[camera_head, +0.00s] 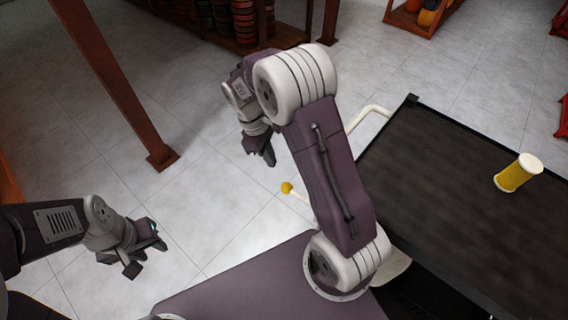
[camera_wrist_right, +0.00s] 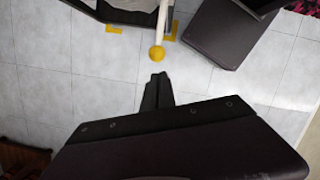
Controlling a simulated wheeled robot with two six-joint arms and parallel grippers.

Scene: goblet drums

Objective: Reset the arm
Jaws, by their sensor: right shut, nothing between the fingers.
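My right gripper (camera_head: 262,152) hangs at the end of my raised, folded right arm in the middle of the head view. It is shut and empty, above the tiled floor. In the right wrist view its fingers (camera_wrist_right: 157,92) are together with nothing between them. My left gripper (camera_head: 145,251) is at the lower left of the head view, over the floor. Its fingers look spread, with nothing visible between them.
The black table (camera_head: 440,165) fills the right side, beside my right arm. A pale stick with a yellow ball end (camera_head: 287,187) is near the table's left side. A rust-brown post (camera_head: 112,80) stands at the left. Racks with drums (camera_head: 243,22) are at the back. Open floor lies between.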

